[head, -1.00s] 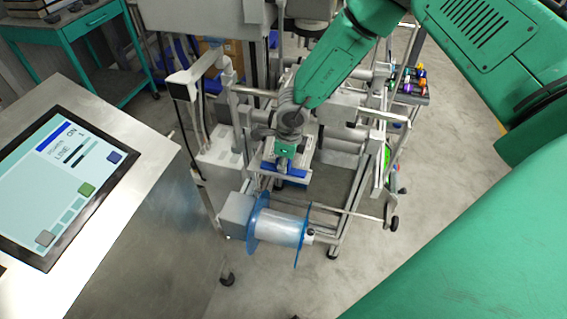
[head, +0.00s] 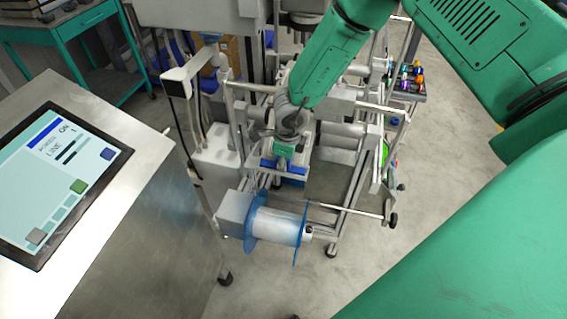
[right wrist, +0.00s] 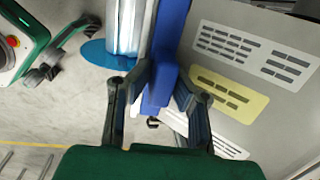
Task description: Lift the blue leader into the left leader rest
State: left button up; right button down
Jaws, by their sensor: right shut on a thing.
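The blue leader (head: 267,164) is a blue bar seen in front of the machine's frame in the head view, partly hidden by my right gripper (head: 282,169). In the right wrist view the blue leader (right wrist: 172,42) runs between the two fingers of my right gripper (right wrist: 161,88), which is shut on it. A reel with blue flanges (head: 277,228) sits below the gripper on the front of the machine. I cannot single out the left leader rest with certainty. My left gripper is not in view.
A touchscreen (head: 60,170) on a steel cabinet stands at the left. Rails of the machine's frame (head: 250,87) lie close around my right gripper. A green cart (head: 75,40) is at the back left. Grey floor (head: 440,150) is clear at the right.

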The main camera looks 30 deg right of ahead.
jog(key=shift+s+f+b, duration=0.15)
jog(key=shift+f+b, duration=0.1)
jog(key=shift+b, duration=0.15)
jog(key=c, duration=1.4)
grip_release()
jog(key=shift+d+f, duration=0.1)
jog(key=shift+w+d+f, duration=0.1)
jog(key=shift+w, duration=0.15)
jog(key=shift+s+d, duration=0.1)
jog(key=shift+r, duration=0.3)
notch_tip(320, 180, up, 11)
jog(key=s, duration=0.1)
jog(key=shift+s+a+r, duration=0.2)
jog(key=shift+s, duration=0.15)
